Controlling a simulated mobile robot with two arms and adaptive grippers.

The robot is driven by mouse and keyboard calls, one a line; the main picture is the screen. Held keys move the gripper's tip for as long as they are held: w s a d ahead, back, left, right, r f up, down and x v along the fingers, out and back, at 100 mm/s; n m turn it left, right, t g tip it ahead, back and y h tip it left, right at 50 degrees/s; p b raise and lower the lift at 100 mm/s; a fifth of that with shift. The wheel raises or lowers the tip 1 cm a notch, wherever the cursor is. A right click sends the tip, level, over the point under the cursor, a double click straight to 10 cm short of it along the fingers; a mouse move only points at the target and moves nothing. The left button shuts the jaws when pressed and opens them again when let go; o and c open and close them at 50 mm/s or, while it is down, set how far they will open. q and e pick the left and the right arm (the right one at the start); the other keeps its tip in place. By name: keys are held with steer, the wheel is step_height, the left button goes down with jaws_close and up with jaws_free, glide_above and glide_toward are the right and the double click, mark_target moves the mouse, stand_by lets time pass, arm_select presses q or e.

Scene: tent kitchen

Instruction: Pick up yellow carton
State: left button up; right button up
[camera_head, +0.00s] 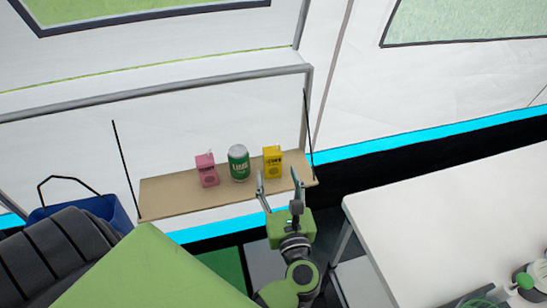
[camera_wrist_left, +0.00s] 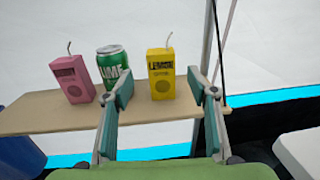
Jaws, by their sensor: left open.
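The yellow carton (camera_head: 272,161) stands upright near the right end of a hanging wooden shelf (camera_head: 165,199), with a straw on top. It also shows in the left wrist view (camera_wrist_left: 161,82), between and beyond the two fingers. My left gripper (camera_head: 279,172) is open and empty, in front of the carton with its fingers pointing toward it. In the left wrist view my left gripper (camera_wrist_left: 167,84) has a finger on each side of the carton, with no contact visible. My right gripper is not in view.
A green can (camera_head: 238,164) stands just left of the yellow carton, and a pink carton (camera_head: 207,171) stands farther left. Cords hold the shelf at its ends. A white table (camera_head: 450,215) is at the right and a blue bin (camera_head: 108,209) at the left.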

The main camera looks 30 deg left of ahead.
mark_target(274, 162)
arm_select(q)
steer(key=x, duration=0.2)
steer(key=shift+w+a, duration=0.25)
steer(key=shift+w, duration=0.1)
steer(key=shift+w+a+p, duration=0.35)
steer(key=x, duration=0.1)
steer(key=p+x, duration=0.1)
steer(key=x, duration=0.2)
steer(key=shift+w+a+f, duration=0.1)
steer(key=shift+w+f, duration=0.1)
steer(key=shift+f, duration=0.15)
steer(key=shift+w+a+f, duration=0.1)
steer(key=shift+a, duration=0.05)
steer(key=c, duration=0.9)
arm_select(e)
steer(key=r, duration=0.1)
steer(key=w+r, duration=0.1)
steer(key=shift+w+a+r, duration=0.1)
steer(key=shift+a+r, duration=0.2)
